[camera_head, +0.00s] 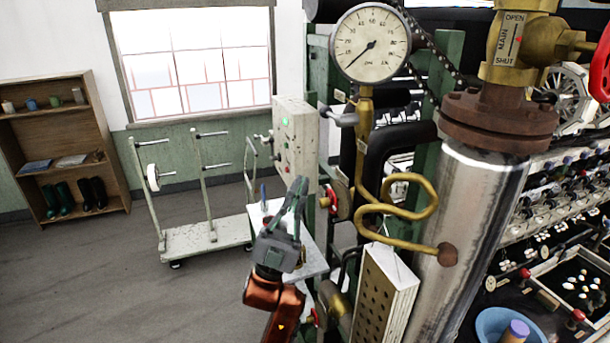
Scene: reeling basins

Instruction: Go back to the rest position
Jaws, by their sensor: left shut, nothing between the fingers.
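My left gripper (300,187) is in the lower middle of the head view, on the end of my orange arm. Its fingers point up and are shut with nothing between them. It is in front of a pale shelf (313,262) and below a control box (296,140) with a green light. I cannot tell whether it touches the shelf. My right gripper is not in the view.
A steel pipe (465,230) with a pressure gauge (371,43) and a coiled brass tube (412,208) stands close on the right. Basins and reeling machinery fill the far right. A wheeled rack (205,242) and a wooden shelf (115,160) stand left; the floor (110,285) there is clear.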

